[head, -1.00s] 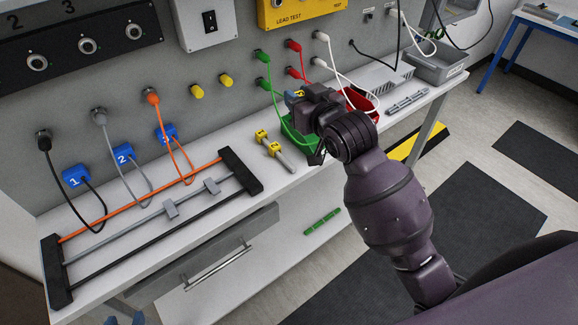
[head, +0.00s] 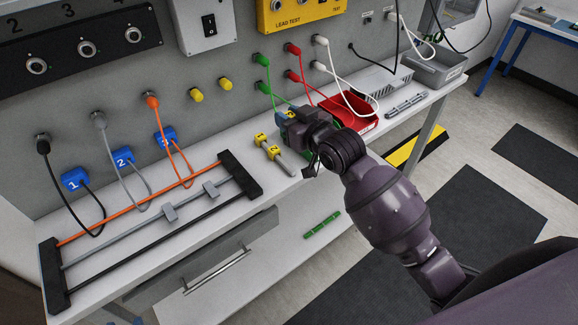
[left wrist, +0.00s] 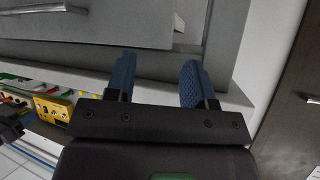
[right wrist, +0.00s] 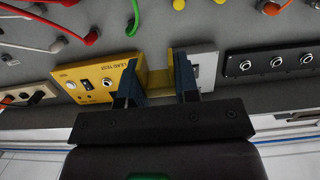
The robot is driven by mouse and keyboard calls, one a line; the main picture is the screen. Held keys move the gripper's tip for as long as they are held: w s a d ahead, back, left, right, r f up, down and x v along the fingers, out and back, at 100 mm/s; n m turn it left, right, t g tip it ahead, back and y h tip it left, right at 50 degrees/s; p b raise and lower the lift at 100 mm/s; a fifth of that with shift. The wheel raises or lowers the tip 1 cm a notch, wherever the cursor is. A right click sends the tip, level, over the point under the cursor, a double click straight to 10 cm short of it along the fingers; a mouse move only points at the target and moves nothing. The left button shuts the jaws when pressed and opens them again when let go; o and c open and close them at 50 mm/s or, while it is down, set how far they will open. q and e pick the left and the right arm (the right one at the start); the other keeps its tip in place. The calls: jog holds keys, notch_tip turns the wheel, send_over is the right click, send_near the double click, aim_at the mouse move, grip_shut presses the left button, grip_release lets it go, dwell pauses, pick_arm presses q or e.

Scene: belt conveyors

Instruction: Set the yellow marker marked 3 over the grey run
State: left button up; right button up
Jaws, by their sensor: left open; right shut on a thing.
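My right gripper (head: 290,118) is shut on a small yellow piece (right wrist: 176,66), which shows between its blue fingers in the right wrist view; its number cannot be read. It is held above the bench, right of the rack. Two other yellow markers (head: 268,145) sit on a short grey rod on the bench, just left of this gripper. My left gripper (left wrist: 157,85) is open and empty, in front of the drawer.
Black end blocks (head: 240,174) hold the bars. Blue tags (head: 75,179) and hanging leads stand behind the rack. A red bin (head: 358,112) and grey trays (head: 435,67) are at the right. A green stick (head: 321,225) lies lower down.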

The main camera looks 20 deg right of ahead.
aim_at(289, 168)
notch_tip(289, 168, down, 12)
jog(key=shift+f+b, duration=0.2)
jog(key=shift+b, duration=0.3)
notch_tip(289, 168, down, 3)
jog(key=shift+r, duration=0.15)
jog(key=shift+f, duration=0.2)
jog(key=shift+f, duration=0.25)
jog(key=o, duration=0.9)
jog(key=shift+r, duration=0.1)
jog(key=shift+c, duration=0.2)
jog(key=shift+o, duration=0.2)
